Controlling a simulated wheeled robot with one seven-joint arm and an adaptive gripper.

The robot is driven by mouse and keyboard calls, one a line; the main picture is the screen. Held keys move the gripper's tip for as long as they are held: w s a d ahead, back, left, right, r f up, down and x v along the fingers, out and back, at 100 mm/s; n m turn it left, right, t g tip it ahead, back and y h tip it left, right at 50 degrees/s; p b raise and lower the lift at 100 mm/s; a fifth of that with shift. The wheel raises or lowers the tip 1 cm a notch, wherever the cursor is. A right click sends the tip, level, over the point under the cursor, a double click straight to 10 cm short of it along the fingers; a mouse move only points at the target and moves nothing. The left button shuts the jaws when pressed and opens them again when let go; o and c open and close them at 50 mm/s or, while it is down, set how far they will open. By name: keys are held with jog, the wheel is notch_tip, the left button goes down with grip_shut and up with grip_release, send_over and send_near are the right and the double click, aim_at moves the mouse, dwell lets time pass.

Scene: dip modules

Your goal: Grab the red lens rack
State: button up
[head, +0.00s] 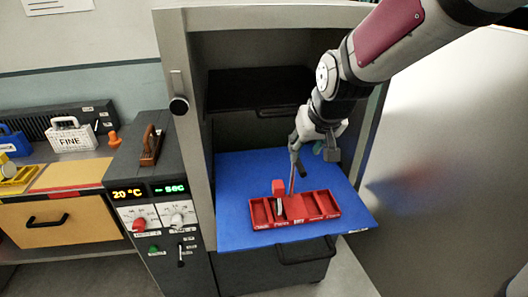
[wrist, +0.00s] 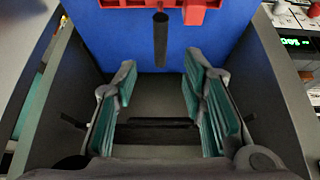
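A red rack (head: 323,206) with open compartments lies on a blue shelf board (head: 235,232). A red upright block (head: 278,187) stands at its left rear, with a pale piece beside it. In the wrist view part of the red rack (wrist: 140,2) shows at the top edge, cut off. A dark upright rod (head: 291,180) shows by the rack's rear edge; it also shows in the wrist view (wrist: 160,40), centred ahead of the fingers. My gripper (head: 314,152) is above and behind the rack. Its teal-padded fingers (wrist: 160,82) are apart, with nothing between them.
The board juts from a grey cabinet, with its side post (head: 185,110) on the left and a dark drawer handle (head: 305,252) below. A control panel (head: 152,200) stands left. A white basket marked FINE (head: 72,138) sits on the left bench. The board's front left is clear.

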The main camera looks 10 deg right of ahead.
aim_at(300, 163)
jog(key=x, duration=0.5)
jog(key=b+x, duration=0.1)
jog(key=x, duration=0.2)
jog(key=shift+s+f, duration=0.15)
jog(key=shift+f, duration=0.35)
grip_shut()
jog(key=shift+r, duration=0.1)
